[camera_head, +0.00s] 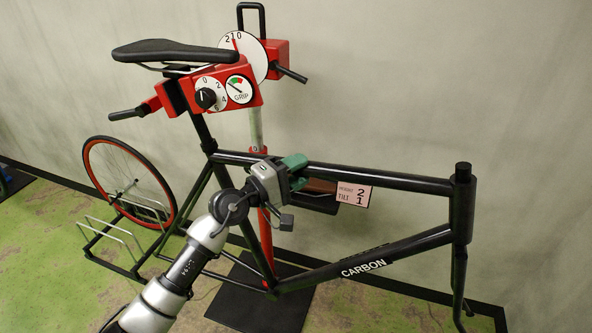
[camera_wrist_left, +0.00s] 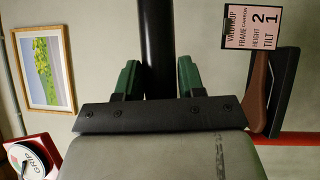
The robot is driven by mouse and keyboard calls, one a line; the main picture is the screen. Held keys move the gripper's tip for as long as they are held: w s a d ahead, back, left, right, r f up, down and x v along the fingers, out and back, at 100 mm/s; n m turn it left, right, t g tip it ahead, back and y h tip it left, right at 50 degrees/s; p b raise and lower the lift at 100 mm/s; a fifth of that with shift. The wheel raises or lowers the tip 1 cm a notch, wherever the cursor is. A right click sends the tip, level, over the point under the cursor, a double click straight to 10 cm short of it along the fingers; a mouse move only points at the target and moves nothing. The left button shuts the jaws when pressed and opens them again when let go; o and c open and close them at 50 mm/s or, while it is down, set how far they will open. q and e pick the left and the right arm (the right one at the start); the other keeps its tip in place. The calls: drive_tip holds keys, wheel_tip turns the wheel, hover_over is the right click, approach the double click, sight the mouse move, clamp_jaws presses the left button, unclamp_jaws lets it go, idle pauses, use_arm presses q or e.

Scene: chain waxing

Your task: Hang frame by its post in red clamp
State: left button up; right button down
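The black bicycle frame (camera_head: 395,182), marked CARBON, shows in the head view with its saddle (camera_head: 175,52) at upper left. Its seat post (camera_head: 203,131) rises to the red clamp (camera_head: 240,96); the clamp body partly hides the post, so I cannot tell whether the jaws grip it. My left gripper (camera_head: 297,171) has its green fingers around the top tube. In the left wrist view, the black tube (camera_wrist_left: 157,45) lies between the left gripper's fingers (camera_wrist_left: 159,80), which look closed on it. My right gripper is not in view.
A card (camera_head: 354,194) reads height 2, tilt 1. A wheel (camera_head: 128,182) stands in a floor rack (camera_head: 98,238) at left. The clamp has dials and black handles on a stand (camera_head: 256,130). A wall is close behind; a picture (camera_wrist_left: 45,68) hangs there.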

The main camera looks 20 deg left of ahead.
use_arm(q)
drive_tip(key=o, duration=0.5)
drive_tip(key=shift+w+d+f, duration=0.15)
drive_tip(key=shift+d+f, duration=0.3)
drive_tip(key=shift+f, duration=0.1)
drive_tip(key=shift+a+r, duration=0.15)
drive_tip(key=shift+f+g, duration=0.3)
drive_tip(key=shift+f, duration=0.05)
drive_tip(key=s+p, duration=0.2)
drive_tip(key=s, duration=0.8)
drive_tip(key=shift+a+r, duration=0.25)
drive_tip(key=shift+r, duration=0.05)
